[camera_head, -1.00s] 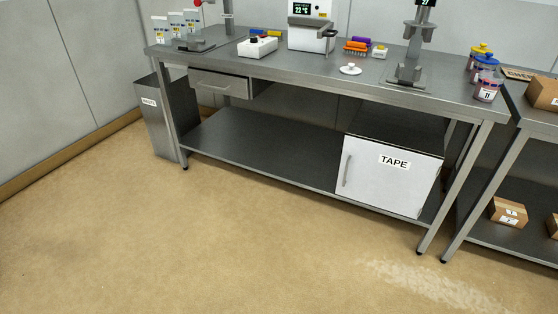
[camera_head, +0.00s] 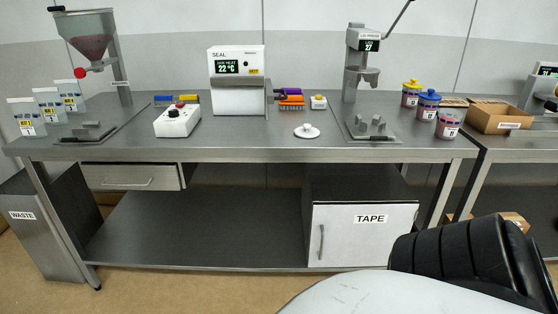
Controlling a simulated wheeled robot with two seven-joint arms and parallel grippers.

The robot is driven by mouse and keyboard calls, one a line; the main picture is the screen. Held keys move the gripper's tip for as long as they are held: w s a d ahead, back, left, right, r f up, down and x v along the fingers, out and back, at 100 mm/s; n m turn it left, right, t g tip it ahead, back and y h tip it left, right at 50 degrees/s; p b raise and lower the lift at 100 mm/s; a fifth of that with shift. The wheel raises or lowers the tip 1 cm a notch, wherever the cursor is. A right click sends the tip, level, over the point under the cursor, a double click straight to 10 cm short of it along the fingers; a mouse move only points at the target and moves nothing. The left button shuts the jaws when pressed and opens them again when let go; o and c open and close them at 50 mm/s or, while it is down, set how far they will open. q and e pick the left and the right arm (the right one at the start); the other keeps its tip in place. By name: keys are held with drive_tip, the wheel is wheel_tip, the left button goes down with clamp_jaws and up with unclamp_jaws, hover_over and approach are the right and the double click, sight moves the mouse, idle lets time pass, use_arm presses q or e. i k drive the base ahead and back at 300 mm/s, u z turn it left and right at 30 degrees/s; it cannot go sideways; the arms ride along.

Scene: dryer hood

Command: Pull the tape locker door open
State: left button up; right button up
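The tape locker (camera_head: 361,232) is a box with a white door labelled TAPE, on the lower shelf at the right under the steel workbench. Its door looks shut. A vertical bar handle (camera_head: 321,242) is at the door's left edge. Part of my own arm, white with a black ribbed joint, fills the lower right and comes close below the door's lower right corner. Neither gripper shows in the picture.
The workbench (camera_head: 250,149) holds a sealing machine (camera_head: 237,80), a press (camera_head: 362,80), a white button box (camera_head: 177,121) and several jars. A waste bin (camera_head: 47,237) stands at the left. The lower shelf (camera_head: 200,225) left of the locker is clear.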

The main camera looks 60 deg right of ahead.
sight(351, 235)
drive_tip(key=z, duration=0.5)
drive_tip(key=i, duration=1.25)
drive_tip(key=z, duration=1.3)
drive_tip(key=i, duration=0.35)
drive_tip(key=z, duration=0.4)
